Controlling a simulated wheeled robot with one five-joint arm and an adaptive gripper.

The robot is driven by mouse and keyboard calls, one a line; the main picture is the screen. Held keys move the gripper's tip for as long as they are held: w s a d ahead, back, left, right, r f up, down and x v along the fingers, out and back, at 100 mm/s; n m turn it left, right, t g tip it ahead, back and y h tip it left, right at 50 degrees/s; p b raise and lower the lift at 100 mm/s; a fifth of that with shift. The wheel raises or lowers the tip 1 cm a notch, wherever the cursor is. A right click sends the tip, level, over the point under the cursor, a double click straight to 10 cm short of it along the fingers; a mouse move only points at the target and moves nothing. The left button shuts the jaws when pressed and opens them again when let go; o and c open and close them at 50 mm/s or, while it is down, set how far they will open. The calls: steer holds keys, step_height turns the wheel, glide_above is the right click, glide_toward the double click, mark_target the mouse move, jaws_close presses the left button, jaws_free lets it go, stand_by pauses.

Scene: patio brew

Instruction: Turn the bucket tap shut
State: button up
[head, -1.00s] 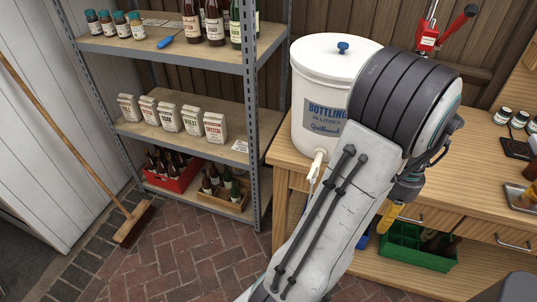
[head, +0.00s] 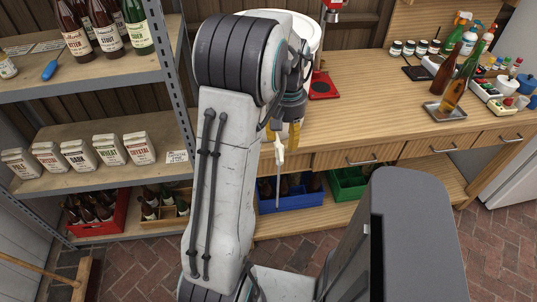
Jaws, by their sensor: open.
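The white bottling bucket (head: 312,38) stands on the wooden bench, mostly hidden behind my arm. Only parts of its rim and right side show. Its pale tap (head: 279,146) sticks out at the bench's front edge, with a thin tube (head: 278,185) hanging straight down below it. My gripper (head: 283,134) is open and points down at the tap, with a yellow finger showing just right of it. The other finger is largely hidden by my arm. I cannot tell whether a finger touches the tap.
A red bottle capper (head: 323,85) stands right of the bucket. A blue crate (head: 290,190) and a green crate (head: 348,184) sit on the shelf under the bench. A metal rack (head: 85,174) stands close left. A broom (head: 82,280) leans low left.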

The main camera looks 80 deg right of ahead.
mark_target(281, 153)
steer(key=shift+w+a+n, duration=0.15)
steer(key=shift+w+n, duration=0.25)
steer(key=shift+s+f+n, duration=0.15)
steer(key=shift+f+n, duration=0.25)
steer(key=shift+f, duration=3.2)
jaws_close()
